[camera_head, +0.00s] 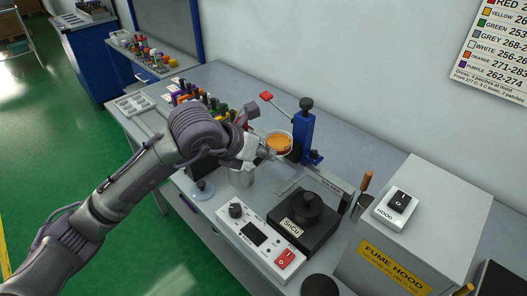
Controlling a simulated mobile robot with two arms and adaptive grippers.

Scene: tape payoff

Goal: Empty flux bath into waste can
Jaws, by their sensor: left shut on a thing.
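The flux bath (279,144) is a small white-rimmed cup with orange contents. My left gripper (266,152) is shut on its near left side and holds it about upright. The contents are still inside. A grey metal can (241,178), which looks like the waste can, stands on the bench just below and left of the gripper; the gripper hides part of its top. My right gripper is not in view.
A blue lever press (303,135) stands right behind the cup. A solder pot (304,212) and a white control box (258,239) are in front. The fume hood box (420,225) is at right. Coloured spools (201,98) crowd the back left.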

